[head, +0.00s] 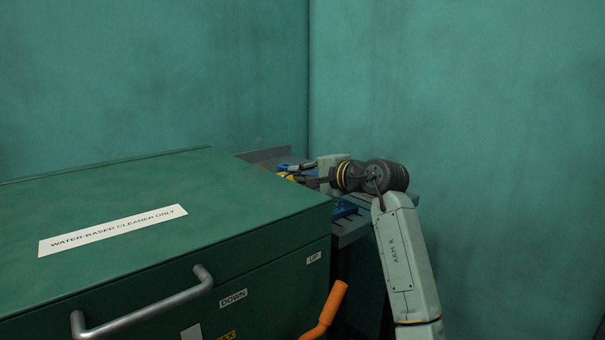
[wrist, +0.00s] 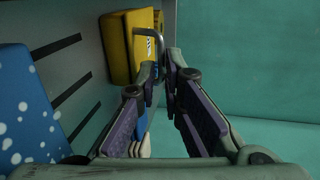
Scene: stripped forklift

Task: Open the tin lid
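A yellow box-like thing (wrist: 117,50), which may be the tin, stands at the top of the wrist view with a small striped label on its side. A bent grey metal bar (wrist: 161,40) shows at its right side. Its lower end runs down toward the gap between my fingertips. My gripper (wrist: 161,72) has its two purple-padded fingers apart, with a narrow gap at the tips. I cannot tell whether a finger touches the bar. In the head view, my gripper points left behind the green cabinet, near small yellow (head: 287,176) and blue parts. The lid cannot be made out clearly.
A blue thing with white spots (wrist: 25,110) lies on the slotted grey surface (wrist: 70,30) at left in the wrist view. The green cabinet (head: 150,205) with a grey handle (head: 145,308) fills the head view's left. An orange lever (head: 325,312) stands at its right. Teal walls enclose the back.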

